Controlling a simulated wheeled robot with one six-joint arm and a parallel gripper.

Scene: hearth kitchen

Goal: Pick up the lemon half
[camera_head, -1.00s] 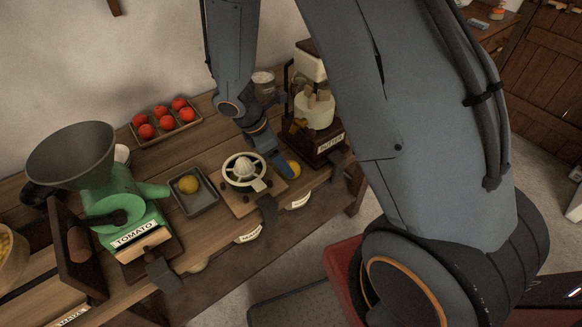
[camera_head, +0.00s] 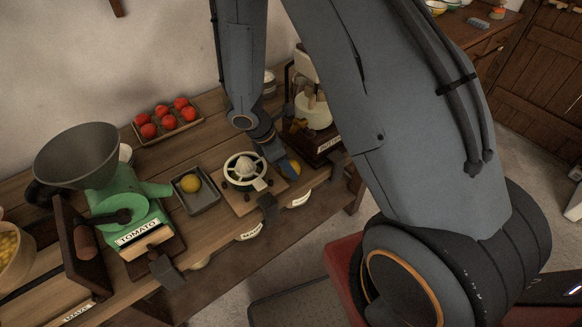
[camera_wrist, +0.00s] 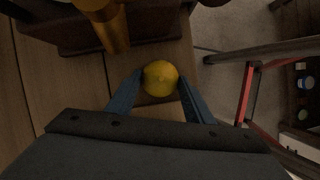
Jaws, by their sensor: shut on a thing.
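The lemon half (camera_wrist: 160,77) is a yellow round thing between the two blue fingers of my gripper (camera_wrist: 161,88) in the wrist view. The fingers are shut on it, one on each side. In the head view the lemon half (camera_head: 294,167) shows at the bench's front edge, right of the juicer, partly hidden by my gripper (camera_head: 284,166). I cannot tell whether it touches the bench top. Another yellow lemon piece (camera_head: 191,183) lies in a grey tray (camera_head: 207,203) left of the juicer.
The white-ribbed juicer (camera_head: 245,169) stands close left of my gripper. A butter churn (camera_head: 314,110) stands close behind on the right. A green tomato mill (camera_head: 122,212) and a tray of tomatoes (camera_head: 146,141) are farther left. Open floor lies in front.

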